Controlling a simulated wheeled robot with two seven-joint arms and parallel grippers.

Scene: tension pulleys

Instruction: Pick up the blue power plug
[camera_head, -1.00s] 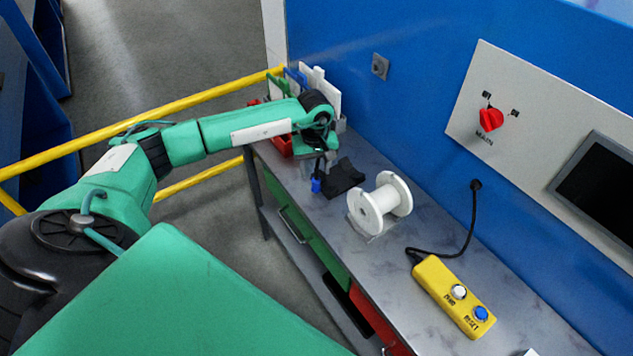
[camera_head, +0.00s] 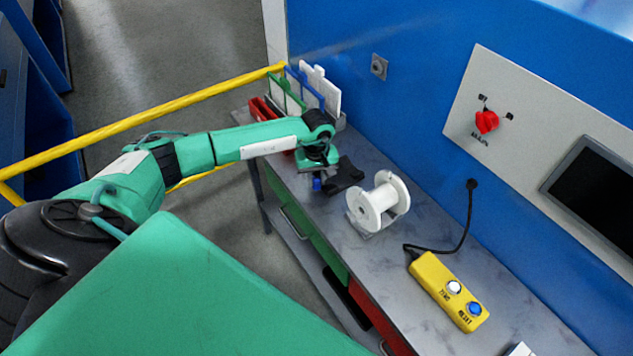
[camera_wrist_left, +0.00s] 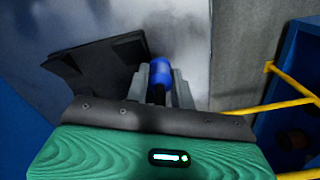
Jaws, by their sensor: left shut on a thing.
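The blue power plug (camera_wrist_left: 160,72) is between the two fingers of my left gripper (camera_wrist_left: 158,85) in the left wrist view. The fingers are shut on it, and its dark lower part runs down toward the palm. In the head view the plug (camera_head: 317,184) shows as a small blue piece just below my left gripper (camera_head: 318,175), close over the front left part of the workbench. I cannot tell whether the plug still touches the bench. My right gripper is not in view.
A black folded piece (camera_head: 345,174) lies right beside the gripper. A white spool (camera_head: 378,203) stands to its right, then a yellow button box (camera_head: 447,290) with a cable to the blue wall. Upright panels (camera_head: 318,92) and a red bin (camera_head: 262,110) stand behind. A yellow rail (camera_head: 150,118) runs left.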

